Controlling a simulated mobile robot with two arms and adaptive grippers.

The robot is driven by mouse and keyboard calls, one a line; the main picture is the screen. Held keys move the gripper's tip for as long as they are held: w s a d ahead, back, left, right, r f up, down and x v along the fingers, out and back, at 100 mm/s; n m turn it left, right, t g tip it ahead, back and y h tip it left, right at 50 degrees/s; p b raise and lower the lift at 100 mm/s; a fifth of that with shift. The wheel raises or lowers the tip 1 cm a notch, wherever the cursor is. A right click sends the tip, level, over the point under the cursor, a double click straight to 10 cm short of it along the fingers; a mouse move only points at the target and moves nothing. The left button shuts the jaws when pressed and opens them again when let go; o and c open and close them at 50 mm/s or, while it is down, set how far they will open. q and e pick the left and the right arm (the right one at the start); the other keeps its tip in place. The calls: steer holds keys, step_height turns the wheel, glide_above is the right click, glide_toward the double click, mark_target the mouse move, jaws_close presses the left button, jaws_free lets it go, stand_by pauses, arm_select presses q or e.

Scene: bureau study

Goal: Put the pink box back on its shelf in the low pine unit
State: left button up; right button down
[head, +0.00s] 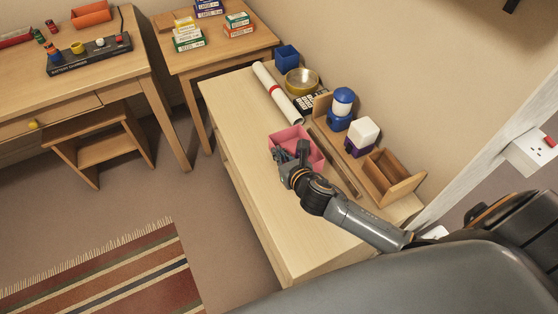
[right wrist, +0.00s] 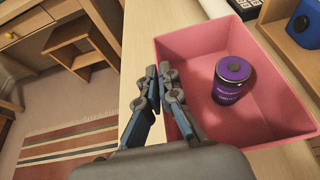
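The pink box (head: 312,151) is an open-topped bin on the top of the low pine unit (head: 234,110). In the right wrist view the pink box (right wrist: 275,110) holds a purple can with a dark lid (right wrist: 232,78). My right gripper (head: 279,150) is at the box's near left wall. The unit's front and shelves are mostly hidden from this high angle. My left gripper is not in view.
On the unit, a rolled white paper (head: 277,92), brass bowl (head: 301,81), blue cup (head: 287,58) and wooden rack (head: 388,178) stand around the box. A stool (head: 98,137) and striped rug (head: 110,270) are left. The floor before the unit is clear.

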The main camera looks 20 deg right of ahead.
steer(key=shift+w+d+f+b, duration=0.15)
steer(key=shift+f+b, duration=0.1)
steer(key=shift+f, duration=0.65)
steer(key=shift+w+a+f+b, duration=0.1)
steer(key=shift+f+b, duration=0.15)
steer(key=shift+f, duration=0.6)
steer(key=shift+f, duration=0.2)
steer(key=c, duration=1.5)
jaws_free()
